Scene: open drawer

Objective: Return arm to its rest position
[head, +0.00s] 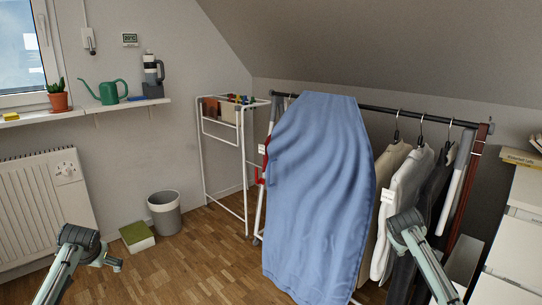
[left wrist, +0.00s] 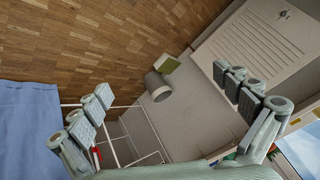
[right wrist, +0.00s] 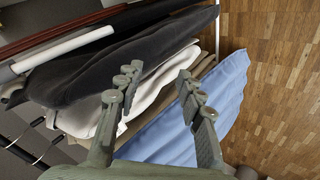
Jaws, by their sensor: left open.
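My left arm (head: 72,260) rises at the lower left of the head view, in front of the radiator. My left gripper (left wrist: 165,93) shows in the left wrist view with its fingers wide apart and nothing between them. My right arm (head: 415,250) rises at the lower right of the head view, in front of the hanging clothes and left of the white drawer cabinet (head: 518,240). My right gripper (right wrist: 158,82) is open and empty in the right wrist view, with clothes behind its fingers.
A blue-covered ironing board (head: 318,190) stands mid-view beside the clothes rail (head: 400,112). A white drying rack (head: 204,150), grey bin (head: 165,214) and green-topped box (head: 137,236) stand behind. A radiator (head: 40,200) is at left. Wooden floor (head: 205,255) is clear between.

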